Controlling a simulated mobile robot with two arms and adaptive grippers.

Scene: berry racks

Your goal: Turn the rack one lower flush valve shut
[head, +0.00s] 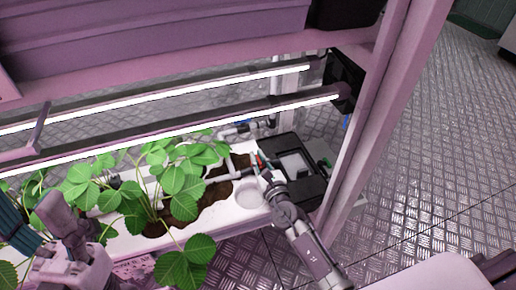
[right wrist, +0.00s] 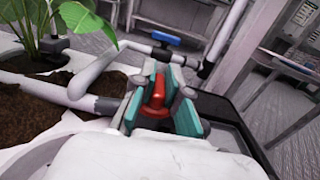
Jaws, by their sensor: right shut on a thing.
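The lower flush valve has a red handle (right wrist: 153,95), which sits between the teal finger pads of my right gripper (right wrist: 158,104). The right gripper is shut on this handle. In the head view the right gripper (head: 262,164) reaches in at the right end of the white planting tray, and the fingers hide most of the valve there.
A second valve with a blue handle (right wrist: 166,38) sits on a pipe behind the red one. Strawberry plants (head: 175,180) grow from the white tray (head: 235,212). A black box (head: 306,188) and a pink rack post (head: 385,105) stand right of the gripper.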

